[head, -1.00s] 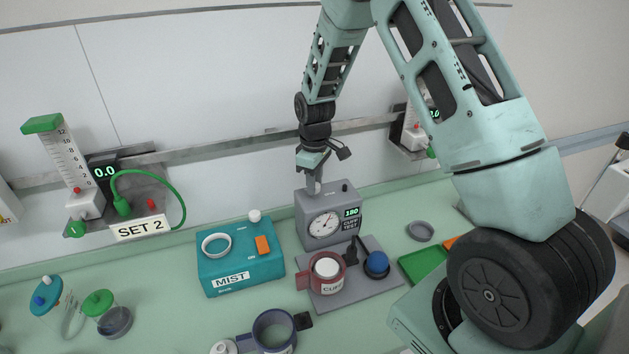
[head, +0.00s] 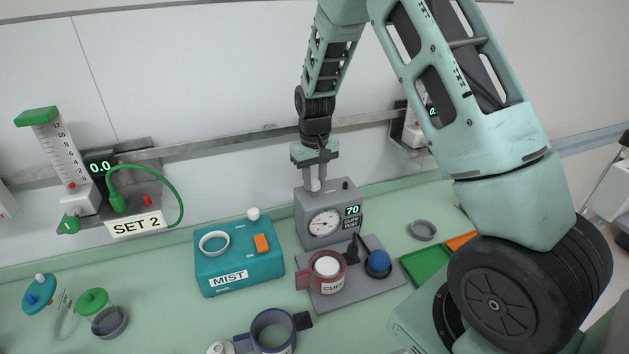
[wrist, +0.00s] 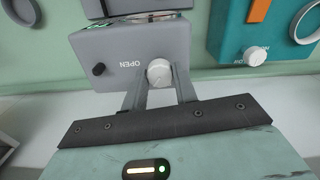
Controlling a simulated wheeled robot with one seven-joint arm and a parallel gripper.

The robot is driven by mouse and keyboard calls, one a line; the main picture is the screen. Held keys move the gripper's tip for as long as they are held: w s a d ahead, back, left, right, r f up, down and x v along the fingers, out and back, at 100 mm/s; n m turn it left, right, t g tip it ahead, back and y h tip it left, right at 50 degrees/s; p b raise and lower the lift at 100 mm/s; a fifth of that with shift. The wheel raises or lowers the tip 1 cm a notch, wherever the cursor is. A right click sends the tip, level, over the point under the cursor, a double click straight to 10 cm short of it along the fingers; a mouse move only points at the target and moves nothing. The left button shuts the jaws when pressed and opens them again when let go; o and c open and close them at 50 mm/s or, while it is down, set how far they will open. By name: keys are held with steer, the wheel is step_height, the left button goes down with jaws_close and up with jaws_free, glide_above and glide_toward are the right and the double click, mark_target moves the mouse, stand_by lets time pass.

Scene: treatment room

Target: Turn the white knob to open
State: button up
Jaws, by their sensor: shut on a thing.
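The white knob (wrist: 159,73) sits on top of the grey cuff tester (wrist: 110,48), beside the word OPEN in the wrist view. My gripper (wrist: 158,84) is shut on the knob, with one finger on each side of it. In the head view my gripper (head: 315,180) reaches down onto the top of the grey box (head: 330,215) from above. The box has a round dial (head: 324,223) and a green display (head: 352,211) reading 70. Only a little of the knob shows between the fingers there.
A teal MIST box (head: 240,270) with its own white knob stands to the left. A red cuff (head: 327,275) and a blue bulb (head: 378,262) are on the grey base plate in front. A green tray (head: 424,265) lies to the right. A metal rail (head: 230,148) runs along the wall behind.

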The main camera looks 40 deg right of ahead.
mark_target(315, 181)
steer(key=m, duration=0.5)
steer(key=shift+m, duration=0.3)
steer(key=m, duration=0.4)
steer(key=shift+m, duration=0.4)
steer(key=o, duration=1)
steer(key=shift+c, duration=0.2)
step_height(315, 181, up, 18)
steer(key=b, duration=0.4)
steer(key=shift+f, duration=0.25)
